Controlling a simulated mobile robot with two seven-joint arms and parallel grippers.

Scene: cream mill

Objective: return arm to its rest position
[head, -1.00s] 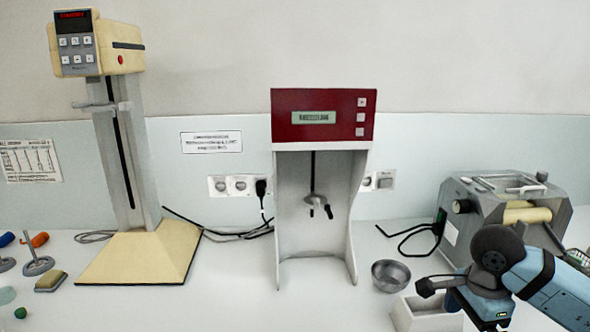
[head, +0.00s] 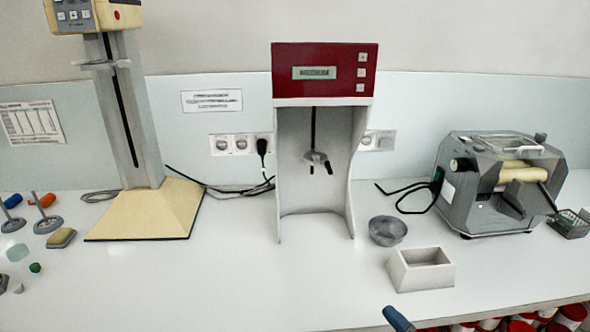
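Neither of my grippers shows in the head view now, and no clear part of either arm is in the picture. A dark blue rounded end (head: 398,319) pokes in at the bottom edge; I cannot tell what it belongs to. The white rectangular box (head: 422,270) stands upright and open on the bench. A small grey metal bowl (head: 387,231) sits just behind it to the left.
A red-topped mixer (head: 325,72) stands mid-bench. A cream-based stand (head: 150,212) is left, with small tools (head: 47,221) beside it. A grey roller mill (head: 500,190) is right, near a wire basket (head: 569,222). Red containers (head: 571,314) sit below the front edge. Front middle bench is clear.

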